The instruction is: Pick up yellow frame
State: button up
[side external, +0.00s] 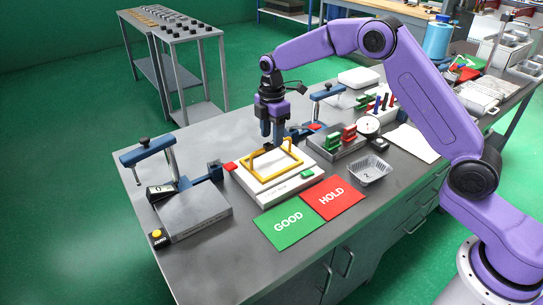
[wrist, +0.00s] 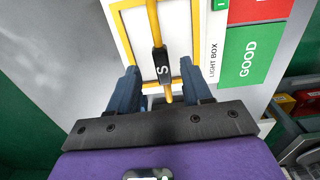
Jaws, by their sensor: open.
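The yellow frame (side external: 293,158) lies on the white light box (side external: 268,193) and has a raised yellow handle bar. In the wrist view the frame (wrist: 196,40) shows with a black grip marked S (wrist: 160,62) on the bar.
Green GOOD (side external: 289,228) and red HOLD (side external: 332,197) mats lie in front of the light box. A foil tray (side external: 370,174) stands at right. A grey scale (side external: 193,213) and blue clamp stand (side external: 172,165) are at left. A rack with red and green blocks (side external: 340,148) stands behind.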

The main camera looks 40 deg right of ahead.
aim_at(271, 142)
jog(key=shift+s+a+f, duration=0.15)
jog(key=shift+f, duration=2.55)
grip_shut()
